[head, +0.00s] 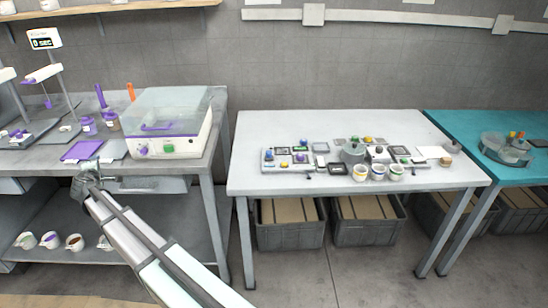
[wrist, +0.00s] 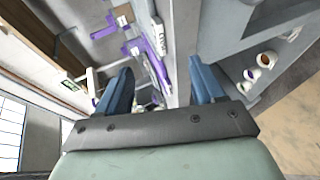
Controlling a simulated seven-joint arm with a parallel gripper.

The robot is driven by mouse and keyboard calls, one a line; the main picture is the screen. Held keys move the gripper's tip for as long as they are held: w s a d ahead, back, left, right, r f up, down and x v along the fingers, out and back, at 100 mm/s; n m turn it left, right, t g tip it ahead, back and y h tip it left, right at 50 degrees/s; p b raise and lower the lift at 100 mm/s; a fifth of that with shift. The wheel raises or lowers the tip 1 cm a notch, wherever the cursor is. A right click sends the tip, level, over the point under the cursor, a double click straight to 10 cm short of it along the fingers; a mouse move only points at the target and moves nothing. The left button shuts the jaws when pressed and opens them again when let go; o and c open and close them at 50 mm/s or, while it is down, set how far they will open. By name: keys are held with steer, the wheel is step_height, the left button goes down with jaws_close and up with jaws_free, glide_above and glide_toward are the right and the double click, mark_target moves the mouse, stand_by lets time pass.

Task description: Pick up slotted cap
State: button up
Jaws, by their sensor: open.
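I cannot pick out a slotted cap for certain in either view; the small parts are too small to tell apart. Several small coloured parts sit on the white table (head: 400,182) in the head view. My gripper (wrist: 158,85) shows in the wrist view with its two blue fingers spread apart and nothing visibly held between them. In the head view my gripper (head: 88,174) is at the front edge of the grey bench (head: 190,170), far left of the white table.
A clear-lidded box (head: 168,122) with coloured knobs stands on the grey bench, beside a purple tray (head: 82,150). Several cups (head: 74,242) stand on the shelf below. Grey crates (head: 290,224) are under the white table. A teal table (head: 470,132) adjoins on the right.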

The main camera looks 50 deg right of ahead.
steer(key=w+d+r+n+t+h, duration=0.1)
steer(key=w+d+r+t, duration=0.15)
steer(key=r, duration=1.05)
steer(key=w+d+r+n+t, duration=0.1)
steer(key=w+r+t, duration=0.15)
steer(key=r, duration=1.05)
steer(key=s+d+r+m+g+h, duration=0.1)
steer(key=d+r+m+g+h, duration=0.1)
steer(key=d, duration=0.7)
steer(key=s+d+r+m+g+h, duration=0.1)
steer(key=s+d+r+m+h, duration=0.1)
steer(key=d, duration=0.8)
steer(key=s+d+f+m+g+h, duration=0.1)
steer(key=s+d+f+m+g, duration=0.15)
steer(key=d, duration=0.55)
steer(key=s+d+f+m+g+h, duration=0.1)
steer(key=s+d+f+g, duration=0.15)
steer(key=d, duration=0.45)
steer(key=m+g+y, duration=0.2)
steer(key=g+y, duration=0.8)
steer(key=y, duration=0.3)
glide_above(301, 155)
step_height(301, 155, down, 20)
step_height(301, 155, down, 13)
steer(key=shift+d, duration=0.1)
steer(key=c, duration=1.2)
